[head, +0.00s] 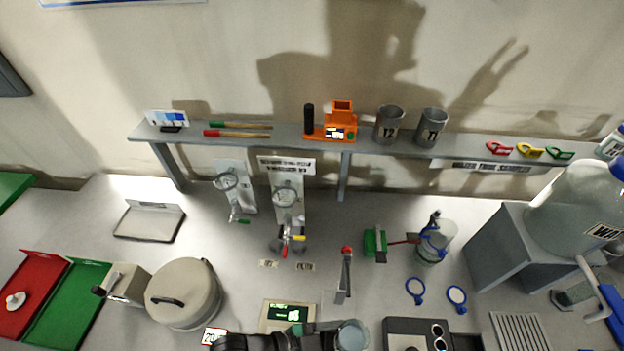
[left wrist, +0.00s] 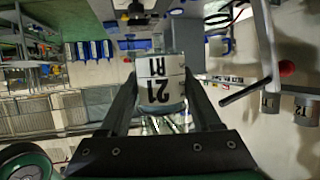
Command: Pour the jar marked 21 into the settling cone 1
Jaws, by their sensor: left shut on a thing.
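My left gripper (head: 328,333) is at the bottom edge of the head view, shut on a clear jar (head: 352,336). In the left wrist view the jar (left wrist: 160,82) sits between the two fingers, and its white label reads 21, upside down in the picture. Two glass settling cones hang on upright stands behind the gripper: a left cone (head: 226,182) and a right cone (head: 286,197). Coloured valves show below them. The small tags in front of them are too blurred to tell which is cone 1. My right gripper is in neither view.
A round lidded pot (head: 183,293) stands left of the gripper. A red-tipped lever (head: 345,275) and a scale (head: 288,314) stand between gripper and cones.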

